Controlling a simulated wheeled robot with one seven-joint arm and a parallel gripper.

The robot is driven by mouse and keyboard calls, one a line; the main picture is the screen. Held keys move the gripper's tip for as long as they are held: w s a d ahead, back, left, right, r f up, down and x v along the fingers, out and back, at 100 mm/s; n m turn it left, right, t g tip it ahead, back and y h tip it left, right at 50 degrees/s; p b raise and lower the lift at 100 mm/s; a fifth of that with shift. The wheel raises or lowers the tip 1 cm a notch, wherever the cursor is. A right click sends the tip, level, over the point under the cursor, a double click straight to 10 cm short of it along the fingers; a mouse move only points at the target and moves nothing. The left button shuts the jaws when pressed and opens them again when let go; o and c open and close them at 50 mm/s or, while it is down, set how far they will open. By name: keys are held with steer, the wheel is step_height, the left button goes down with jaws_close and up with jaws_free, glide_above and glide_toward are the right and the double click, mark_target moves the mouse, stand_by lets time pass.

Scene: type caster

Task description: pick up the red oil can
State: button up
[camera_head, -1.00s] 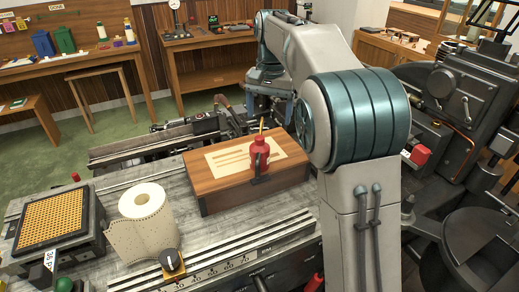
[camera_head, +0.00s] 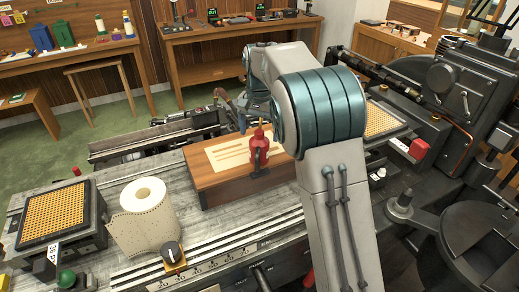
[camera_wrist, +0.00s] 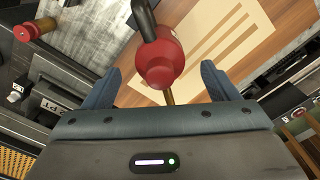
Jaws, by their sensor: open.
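The red oil can (camera_head: 258,157) stands upright on the wooden box (camera_head: 212,186), near its right front part. It has a thin brass spout on top and a dark handle at its side. In the wrist view the red oil can (camera_wrist: 160,62) lies ahead of my gripper (camera_wrist: 165,80), between the two blue fingers. The fingers are spread apart and I see no contact with the can.
A paper roll (camera_head: 147,215) and a keypad-like block with yellow grid (camera_head: 54,212) stand left of the box. Heavy dark machinery (camera_head: 465,95) fills the right side. A side table (camera_head: 235,72) stands behind.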

mark_target(259, 140)
step_height(259, 140, down, 4)
steer(key=shift+s+f+p, duration=0.1)
steer(key=shift+p, duration=0.2)
steer(key=c, duration=1.2)
steer(key=shift+r, duration=0.2)
